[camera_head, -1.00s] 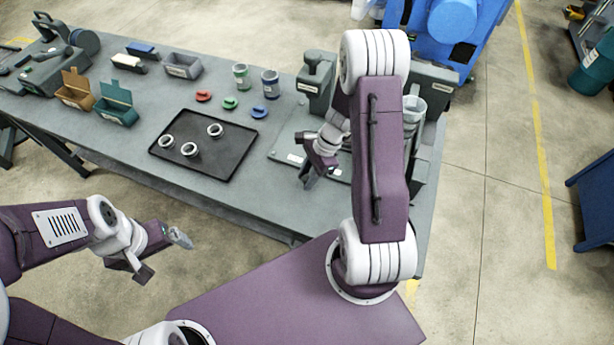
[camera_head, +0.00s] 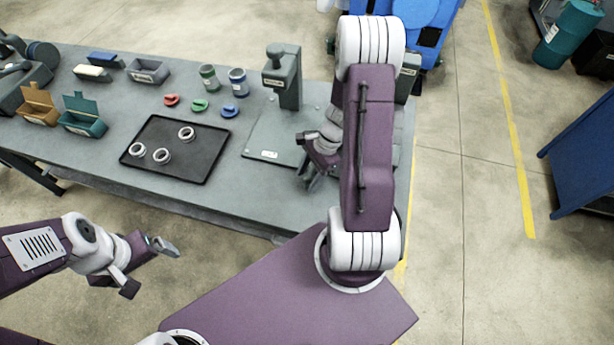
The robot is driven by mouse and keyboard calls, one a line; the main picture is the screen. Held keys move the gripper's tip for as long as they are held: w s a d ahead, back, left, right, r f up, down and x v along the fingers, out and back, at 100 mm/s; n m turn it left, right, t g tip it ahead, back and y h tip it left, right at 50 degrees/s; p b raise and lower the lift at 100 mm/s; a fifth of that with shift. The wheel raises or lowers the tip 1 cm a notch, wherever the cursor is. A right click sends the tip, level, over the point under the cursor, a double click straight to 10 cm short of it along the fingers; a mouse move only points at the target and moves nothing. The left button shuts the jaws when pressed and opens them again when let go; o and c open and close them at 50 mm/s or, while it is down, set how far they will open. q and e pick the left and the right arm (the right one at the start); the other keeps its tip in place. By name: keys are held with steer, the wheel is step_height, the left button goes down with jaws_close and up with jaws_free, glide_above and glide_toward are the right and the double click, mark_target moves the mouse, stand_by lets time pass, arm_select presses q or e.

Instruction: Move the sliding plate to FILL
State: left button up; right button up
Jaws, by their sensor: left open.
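I cannot make out the sliding plate or a FILL mark; my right arm hides part of the station at the right end of the table. A grey press-like stand (camera_head: 283,82) rises there from a flat base plate (camera_head: 268,142) with a small white label at its front edge. My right gripper (camera_head: 312,178) points down beside the right side of that base plate; its jaws are dark and small, and I cannot tell whether they touch anything. My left gripper (camera_head: 147,268) is open and empty, in front of the table's near edge.
A black tray (camera_head: 202,172) with several pale rings lies left of the base plate. Red (camera_head: 171,100), green (camera_head: 199,105) and blue (camera_head: 229,111) pieces lie behind it, near two cans. Open brown (camera_head: 38,104) and teal (camera_head: 84,122) boxes stand at left.

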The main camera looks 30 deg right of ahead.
steer(key=v, duration=0.9)
steer(key=shift+p, duration=0.35)
